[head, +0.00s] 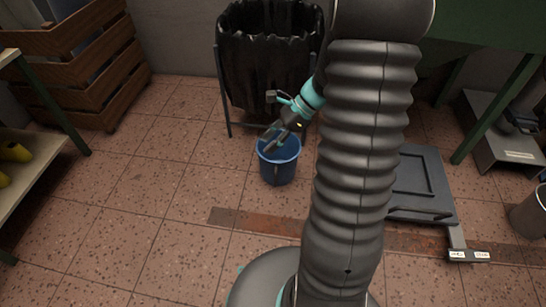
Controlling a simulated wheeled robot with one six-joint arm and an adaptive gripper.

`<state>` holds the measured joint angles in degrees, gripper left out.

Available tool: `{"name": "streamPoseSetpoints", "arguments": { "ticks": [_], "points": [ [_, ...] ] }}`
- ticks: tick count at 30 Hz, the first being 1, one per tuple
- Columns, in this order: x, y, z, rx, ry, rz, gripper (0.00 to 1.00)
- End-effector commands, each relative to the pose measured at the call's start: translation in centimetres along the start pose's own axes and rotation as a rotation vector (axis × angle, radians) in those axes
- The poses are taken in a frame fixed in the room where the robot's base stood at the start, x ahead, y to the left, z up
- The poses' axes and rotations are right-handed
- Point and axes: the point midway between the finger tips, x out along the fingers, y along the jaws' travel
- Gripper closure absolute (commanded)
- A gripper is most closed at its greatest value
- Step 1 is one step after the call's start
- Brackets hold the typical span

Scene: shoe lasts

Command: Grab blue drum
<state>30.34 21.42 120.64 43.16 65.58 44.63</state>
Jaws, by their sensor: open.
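A small blue drum (276,172), open at the top, stands upright on the tiled floor near the middle of the head view, in front of a black bin bag. My gripper (271,142) is open at the drum's rim, seen over its mouth. Its fingers point down and to the left and overlap the rim in the picture. I cannot tell whether they touch the drum or reach inside it. Part of the drum's far rim is hidden behind my gripper.
A black bin bag on a stand (262,75) is close behind the drum. Wooden crates (85,75) and a shelf with yellow lasts (20,180) are at left. A grey platform scale (418,185) and metal bucket (530,213) are at right. The floor left of the drum is clear.

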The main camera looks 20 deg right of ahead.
Motion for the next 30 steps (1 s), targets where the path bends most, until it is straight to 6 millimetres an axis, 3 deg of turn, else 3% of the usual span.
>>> {"name": "streamPoseSetpoints", "arguments": {
  "ticks": [1, 6, 15, 24, 30],
  "points": [
    [0.8, -0.8, -1.9, 0.089, -0.042, -0.004, 0.57],
    [2.6, -3.4, -7.0, 0.384, -0.188, -0.025, 0.57],
    [6.5, -6.4, -17.6, 0.893, -0.467, -0.050, 0.57],
    [11.4, -6.8, -29.0, 1.372, -0.779, -0.057, 0.57],
    [14.4, -6.0, -34.7, 1.605, -0.958, -0.050, 0.57]
  ]
}}
